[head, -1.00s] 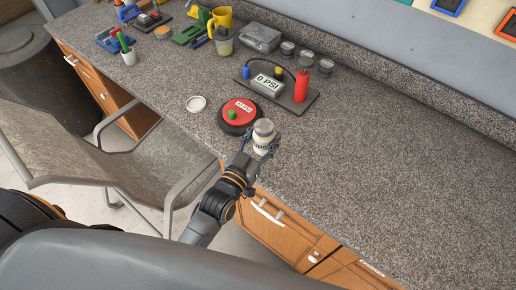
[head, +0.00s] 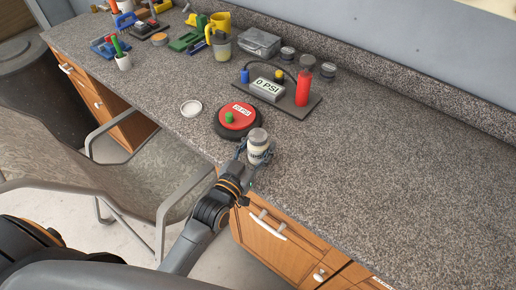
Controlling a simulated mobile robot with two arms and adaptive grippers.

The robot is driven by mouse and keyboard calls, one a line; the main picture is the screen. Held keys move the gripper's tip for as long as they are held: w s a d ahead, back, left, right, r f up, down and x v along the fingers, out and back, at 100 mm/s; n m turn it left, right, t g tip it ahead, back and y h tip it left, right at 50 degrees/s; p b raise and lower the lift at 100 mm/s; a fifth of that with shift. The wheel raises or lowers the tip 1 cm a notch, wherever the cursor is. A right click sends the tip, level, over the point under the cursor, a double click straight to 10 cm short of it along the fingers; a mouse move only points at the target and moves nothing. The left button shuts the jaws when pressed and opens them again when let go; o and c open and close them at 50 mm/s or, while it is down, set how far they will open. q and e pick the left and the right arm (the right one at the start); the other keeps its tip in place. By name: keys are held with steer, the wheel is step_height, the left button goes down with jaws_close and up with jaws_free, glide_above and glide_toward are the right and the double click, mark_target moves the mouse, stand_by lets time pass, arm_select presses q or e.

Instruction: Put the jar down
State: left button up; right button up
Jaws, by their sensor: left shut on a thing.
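The jar (head: 258,147) is small and whitish with a grey lid, and it is upright near the front edge of the granite-look counter (head: 390,170). My left gripper (head: 257,155) is shut on the jar, with its fingers around the jar's sides. I cannot tell whether the jar's base touches the counter. My right gripper is not in view.
A red-topped round device (head: 237,117) with a green knob sits just behind and left of the jar. A PSI gauge board (head: 290,105) with a red cylinder lies behind. A white lid (head: 191,108) lies left. The counter to the right is clear. A chair (head: 140,185) stands in front.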

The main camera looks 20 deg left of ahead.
arm_select(q)
steer(key=o, duration=1.4)
steer(key=shift+f, duration=0.1)
steer(key=shift+c, duration=0.2)
